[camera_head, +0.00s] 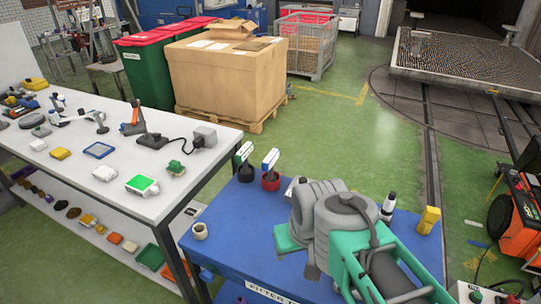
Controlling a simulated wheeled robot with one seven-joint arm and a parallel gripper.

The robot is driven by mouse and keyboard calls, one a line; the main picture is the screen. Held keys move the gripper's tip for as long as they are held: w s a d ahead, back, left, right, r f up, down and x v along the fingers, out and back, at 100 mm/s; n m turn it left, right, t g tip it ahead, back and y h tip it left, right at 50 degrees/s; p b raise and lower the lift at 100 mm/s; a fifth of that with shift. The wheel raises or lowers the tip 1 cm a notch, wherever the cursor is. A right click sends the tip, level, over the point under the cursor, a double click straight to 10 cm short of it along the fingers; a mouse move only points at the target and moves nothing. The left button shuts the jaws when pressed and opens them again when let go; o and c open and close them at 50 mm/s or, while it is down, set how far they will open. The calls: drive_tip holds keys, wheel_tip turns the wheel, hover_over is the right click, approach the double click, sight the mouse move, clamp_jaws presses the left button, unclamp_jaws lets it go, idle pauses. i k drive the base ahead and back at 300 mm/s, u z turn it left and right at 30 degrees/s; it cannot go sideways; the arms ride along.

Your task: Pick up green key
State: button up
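I cannot make out a clear key shape. A small green object (176,168) lies near the right edge of the white table (215,160); it is too small to tell whether it is the green key. A flat green-and-white item (142,185) lies to its left, near the table's front edge. My grey and teal arm fills the lower right, over the blue table (235,235), and hides part of it. My gripper's fingers do not show.
Other small tools and parts cover the white table, with more on its lower shelf. The blue table carries a cup (200,231), two dark pots (271,181), a bottle (388,206) and a yellow block (428,220). A large cardboard box (225,85) stands behind.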

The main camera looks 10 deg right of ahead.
sight(241, 157)
drive_tip(key=z, duration=0.05)
drive_tip(key=k, duration=1)
drive_tip(key=u, duration=0.85)
drive_tip(key=i, duration=0.8)
drive_tip(key=z, duration=1.55)
